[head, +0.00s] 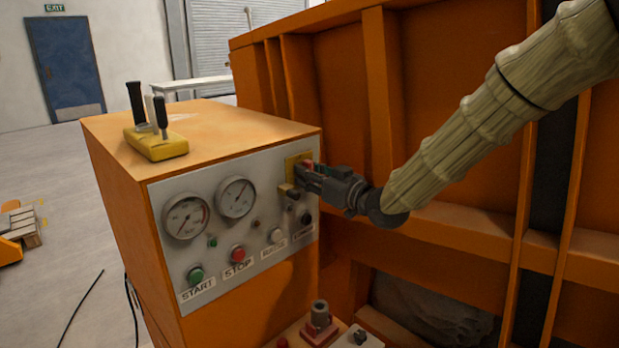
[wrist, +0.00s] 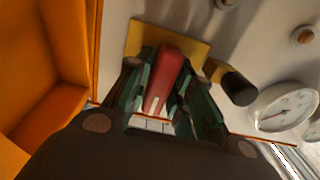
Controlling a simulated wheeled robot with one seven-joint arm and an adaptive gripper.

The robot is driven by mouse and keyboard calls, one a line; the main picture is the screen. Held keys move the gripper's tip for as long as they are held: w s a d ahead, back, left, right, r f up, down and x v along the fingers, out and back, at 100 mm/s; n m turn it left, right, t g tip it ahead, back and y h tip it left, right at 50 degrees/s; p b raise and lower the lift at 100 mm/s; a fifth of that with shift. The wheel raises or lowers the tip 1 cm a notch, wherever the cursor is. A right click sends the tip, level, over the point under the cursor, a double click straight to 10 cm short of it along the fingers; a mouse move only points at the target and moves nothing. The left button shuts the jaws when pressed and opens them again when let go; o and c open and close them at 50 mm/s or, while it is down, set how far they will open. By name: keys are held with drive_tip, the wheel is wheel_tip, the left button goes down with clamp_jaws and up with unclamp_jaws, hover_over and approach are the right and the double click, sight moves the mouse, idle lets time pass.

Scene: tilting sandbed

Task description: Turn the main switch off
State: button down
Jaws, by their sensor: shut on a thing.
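The main switch has a red handle (head: 308,163) on a yellow plate (head: 291,161) at the upper right of the grey control panel (head: 262,238). In the wrist view the red handle (wrist: 163,76) stands between the two green-padded fingers, with the yellow plate (wrist: 144,36) behind it. My gripper (head: 314,176) reaches in from the right and is shut on the red handle; it also shows in the wrist view (wrist: 167,90). The fingers hide part of the handle and plate. The handle's exact switch position is hard to tell.
A dark knob (wrist: 237,88) sits close beside the fingers. The panel also bears gauges (head: 186,217), a green START button (head: 196,274) and a red STOP button (head: 238,253). A yellow lever block (head: 155,142) stands on the cabinet. An orange ribbed wall (head: 420,100) rises behind my arm.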

drive_tip(key=c, duration=1.3)
unclamp_jaws()
drive_tip(key=v, duration=1.2)
